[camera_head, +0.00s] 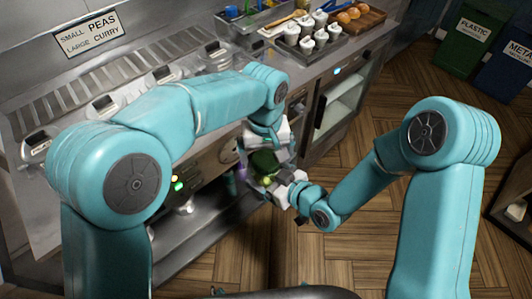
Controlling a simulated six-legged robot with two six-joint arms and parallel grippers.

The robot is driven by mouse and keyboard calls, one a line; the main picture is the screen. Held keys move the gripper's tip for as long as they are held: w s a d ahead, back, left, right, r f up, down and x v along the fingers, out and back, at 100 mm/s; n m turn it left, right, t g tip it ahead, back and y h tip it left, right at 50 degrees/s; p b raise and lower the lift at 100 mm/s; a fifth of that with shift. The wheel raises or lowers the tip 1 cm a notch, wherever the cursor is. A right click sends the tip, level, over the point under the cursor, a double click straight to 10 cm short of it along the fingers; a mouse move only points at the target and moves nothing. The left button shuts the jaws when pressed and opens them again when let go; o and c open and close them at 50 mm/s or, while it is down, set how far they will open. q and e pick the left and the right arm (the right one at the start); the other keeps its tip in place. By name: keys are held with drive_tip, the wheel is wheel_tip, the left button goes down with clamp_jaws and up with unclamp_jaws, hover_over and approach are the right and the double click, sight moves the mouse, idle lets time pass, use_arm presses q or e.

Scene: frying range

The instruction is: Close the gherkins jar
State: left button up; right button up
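The gherkins jar, a small green-filled jar (264,163), is in the middle of the view, in front of the range and clear of the worktop. My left gripper (267,140) comes down over the top of the jar, with its pale fingers spread to either side. Whether it grips a lid or the jar is too small to tell. My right gripper (278,187) reaches in from the right and is closed around the lower part of the jar. The lid cannot be made out apart from the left gripper.
The steel range (60,190) with several labelled baskets runs along the left. Green (470,45) and blue (508,70) bins stand at the upper right.

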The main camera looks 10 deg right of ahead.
use_arm(q)
drive_tip(key=shift+r, duration=2.3)
drive_tip(key=shift+c, duration=0.4)
drive_tip(key=shift+w+r+n, duration=0.1)
drive_tip(key=shift+r+n, duration=0.45)
drive_tip(key=shift+n, duration=0.45)
wheel_tip(320, 180, up, 2)
drive_tip(key=n, duration=0.4)
drive_tip(key=shift+a+r+n, duration=0.1)
drive_tip(key=shift+r+n, duration=0.05)
drive_tip(key=shift+n, duration=0.15)
drive_tip(key=shift+f, duration=4)
